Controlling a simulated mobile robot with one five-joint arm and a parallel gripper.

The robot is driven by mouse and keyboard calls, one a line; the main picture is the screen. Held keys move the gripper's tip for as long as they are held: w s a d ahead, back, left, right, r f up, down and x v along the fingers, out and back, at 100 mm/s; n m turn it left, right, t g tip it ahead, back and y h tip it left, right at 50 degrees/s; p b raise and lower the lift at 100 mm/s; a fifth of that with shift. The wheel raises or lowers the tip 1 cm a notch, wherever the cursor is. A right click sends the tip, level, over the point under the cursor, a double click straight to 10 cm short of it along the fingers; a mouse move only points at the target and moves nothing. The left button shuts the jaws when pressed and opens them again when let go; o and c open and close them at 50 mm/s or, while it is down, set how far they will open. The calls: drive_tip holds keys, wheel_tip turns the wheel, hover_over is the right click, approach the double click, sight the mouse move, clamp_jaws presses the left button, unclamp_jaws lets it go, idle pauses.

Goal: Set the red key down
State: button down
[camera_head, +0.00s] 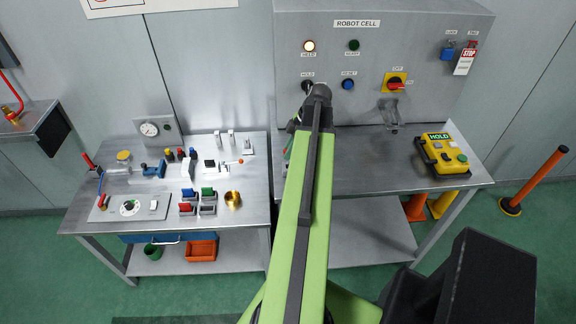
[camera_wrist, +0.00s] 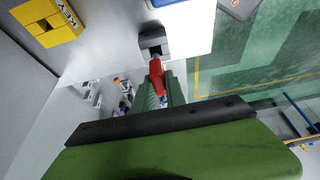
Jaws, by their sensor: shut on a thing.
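The red key (camera_wrist: 156,78) shows in the wrist view as a small red piece at the end of my green gripper (camera_wrist: 160,92). My gripper is shut on it. The key's far end lies close to a grey block with a dark face (camera_wrist: 153,43); I cannot tell whether they touch.
The right bench (camera_head: 370,175) bears a yellow HOLD pendant (camera_head: 445,154) on its right side. The left bench (camera_head: 100,215) is crowded with a gauge (camera_head: 150,130), coloured blocks and a brass cup (camera_head: 232,199).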

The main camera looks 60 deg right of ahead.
drive_tip(key=shift+w+a, duration=0.1)
drive_tip(key=shift+w, duration=0.05)
wheel_tip(320, 180, down, 5)
drive_tip(key=b, duration=0.4)
drive_tip(key=shift+r, duration=0.2)
drive_tip(key=c, duration=1.4)
unclamp_jaws()
drive_tip(key=shift+r, duration=0.1)
drive_tip(key=shift+o, duration=0.2)
drive_tip(key=shift+r, duration=0.1)
drive_tip(key=shift+r, duration=0.25)
drive_tip(key=p+v, duration=1.1)
drive_tip(key=shift+r, duration=0.35)
